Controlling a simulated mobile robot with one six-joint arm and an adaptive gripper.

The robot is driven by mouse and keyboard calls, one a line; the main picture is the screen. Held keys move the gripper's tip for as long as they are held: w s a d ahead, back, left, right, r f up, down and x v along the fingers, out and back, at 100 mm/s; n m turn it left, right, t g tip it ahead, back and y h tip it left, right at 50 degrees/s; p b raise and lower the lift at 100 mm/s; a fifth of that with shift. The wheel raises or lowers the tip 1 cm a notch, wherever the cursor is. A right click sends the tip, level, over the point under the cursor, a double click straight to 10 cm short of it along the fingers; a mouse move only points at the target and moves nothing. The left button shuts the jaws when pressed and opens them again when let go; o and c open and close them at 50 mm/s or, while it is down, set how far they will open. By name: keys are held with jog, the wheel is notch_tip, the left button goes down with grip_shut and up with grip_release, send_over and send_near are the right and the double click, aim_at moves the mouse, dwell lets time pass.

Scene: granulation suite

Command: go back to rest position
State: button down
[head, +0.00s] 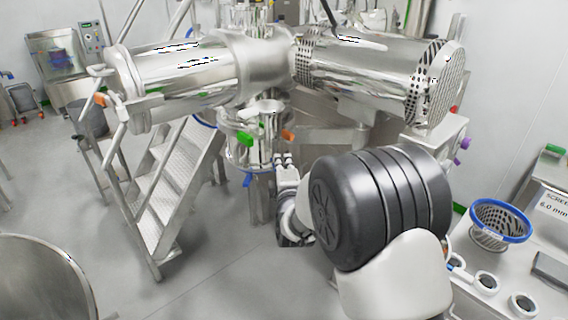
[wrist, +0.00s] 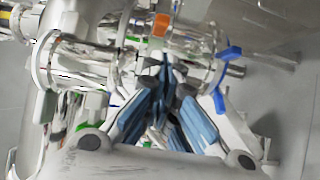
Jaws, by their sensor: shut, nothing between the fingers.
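My gripper (wrist: 168,78) is shut and empty in the wrist view, its blue-padded fingers meeting at the tips. In the head view my gripper (head: 284,160) is small and partly hidden behind my own dark, ribbed arm link. It appears in front of the steel outlet (head: 250,150) of the large twin-drum machine (head: 265,60), with green, orange and blue handles around it. In the wrist view a blue handle (wrist: 222,92) and an orange handle (wrist: 161,25) show beyond the fingertips. I cannot tell whether the fingers touch anything.
Metal steps (head: 175,185) stand left of the machine. At the right, a bench (head: 505,262) holds a blue-rimmed screen basket (head: 499,222) and several rings. A round steel vessel (head: 45,280) is at the lower left. The grey floor (head: 215,275) between is clear.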

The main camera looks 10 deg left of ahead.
jog(key=s+d+r+m+g+h, duration=0.1)
jog(key=s+d+r+m+g, duration=0.2)
jog(key=s+d+m, duration=0.3)
jog(key=s+d+r+m+g+h, duration=0.1)
jog(key=s+d+r+m+g, duration=0.25)
jog(key=s+d, duration=0.5)
jog(key=s+d+f+m+g, duration=0.1)
jog(key=s+d+m+g, duration=0.1)
jog(key=s, duration=0.8)
jog(key=s+d+f+m+g+h, duration=0.1)
jog(key=s+d+m, duration=0.3)
jog(key=s, duration=0.6)
jog(key=s+d+f+m+g+h, duration=0.1)
jog(key=s+d+f+m+g, duration=0.2)
jog(key=s, duration=0.7)
jog(key=shift+d+m, duration=0.3)
jog(key=shift+m, duration=0.85)
